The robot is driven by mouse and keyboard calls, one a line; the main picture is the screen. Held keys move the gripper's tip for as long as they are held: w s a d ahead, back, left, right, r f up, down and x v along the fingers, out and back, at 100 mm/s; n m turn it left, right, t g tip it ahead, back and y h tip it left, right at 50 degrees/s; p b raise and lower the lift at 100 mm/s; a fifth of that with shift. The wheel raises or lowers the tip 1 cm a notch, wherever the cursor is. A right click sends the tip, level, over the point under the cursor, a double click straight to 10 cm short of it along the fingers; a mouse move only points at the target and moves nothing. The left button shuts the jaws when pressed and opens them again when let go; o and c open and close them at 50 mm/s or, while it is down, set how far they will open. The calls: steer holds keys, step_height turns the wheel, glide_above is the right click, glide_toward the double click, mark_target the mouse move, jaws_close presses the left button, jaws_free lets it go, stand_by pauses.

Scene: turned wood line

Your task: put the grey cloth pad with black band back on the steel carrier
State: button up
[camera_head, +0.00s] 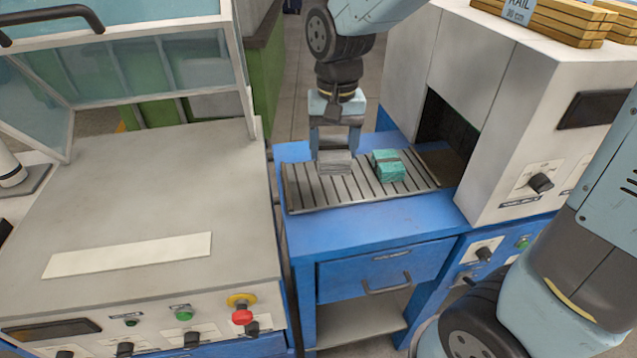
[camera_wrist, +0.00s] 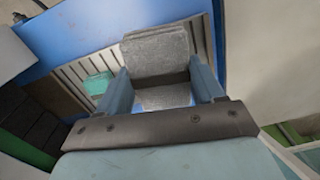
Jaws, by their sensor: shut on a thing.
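The grey cloth pad with black band (camera_head: 335,162) is between the fingers of my gripper (camera_head: 336,142), at the left part of the slatted steel carrier (camera_head: 310,196). In the wrist view the grey pad (camera_wrist: 160,58) fills the space between the fingers of my gripper (camera_wrist: 163,92), its dark band crossing it near the fingertips. My gripper is shut on the pad. The pad is over the carrier's slats; I cannot tell whether it touches them. The carrier also shows in the wrist view (camera_wrist: 78,68).
A teal pad with a dark band (camera_head: 388,166) lies on the carrier to the right of the grey one. The carrier sits on a blue bench (camera_head: 340,228) before the opening of a white machine (camera_head: 500,95). A grey-topped machine (camera_head: 150,205) stands at left.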

mark_target(323, 144)
steer(key=s+a+r+n, duration=0.1)
steer(key=s+a+r, duration=0.15)
steer(key=s, duration=0.55)
steer(key=w+f, duration=0.1)
steer(key=w, duration=0.2)
steer(key=w+f, duration=0.2)
steer(key=w, duration=0.1)
steer(key=w+f, duration=0.2)
steer(key=w, duration=0.1)
steer(key=shift+w+d+f, duration=0.25)
steer(key=w+f, duration=0.4)
steer(key=f, duration=0.1)
steer(key=shift+w+d+f, duration=0.1)
steer(key=shift+w+d, duration=0.05)
steer(key=shift+d, duration=0.05)
steer(key=shift+f, duration=1.6)
steer(key=o, duration=1.1)
steer(key=shift+f, duration=0.1)
steer(key=shift+w, duration=0.1)
